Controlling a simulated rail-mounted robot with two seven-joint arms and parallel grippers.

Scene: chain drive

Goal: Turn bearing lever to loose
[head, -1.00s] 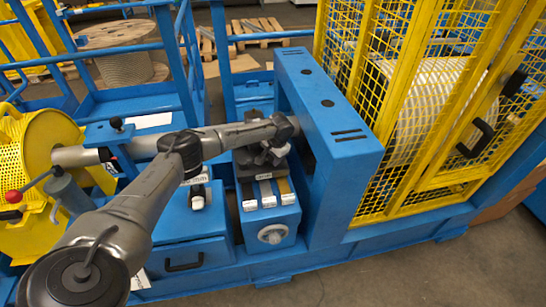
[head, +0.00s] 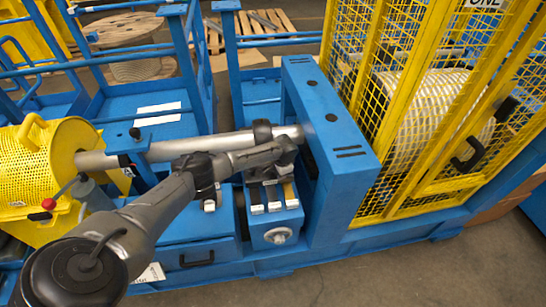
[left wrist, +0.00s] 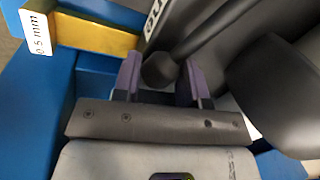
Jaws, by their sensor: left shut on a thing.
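In the left wrist view the bearing lever appears to be the dark rod (left wrist: 208,30) ending in a round black knob (left wrist: 160,71). My left gripper (left wrist: 159,80) has its two purple fingers on either side of the knob and is shut on it. In the head view my left arm reaches across from the lower left, and its wrist (head: 285,150) is beside the blue upright housing. The lever and my fingertips are hidden there behind the wrist. My right gripper is not in view.
A grey shaft (head: 225,145) runs behind my arm into the blue housing (head: 335,125). Below my wrist are white-ended strips (head: 256,209) and a white knob (head: 278,236). A yellow mesh cage (head: 430,120) stands right, a yellow perforated guard (head: 70,150) left.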

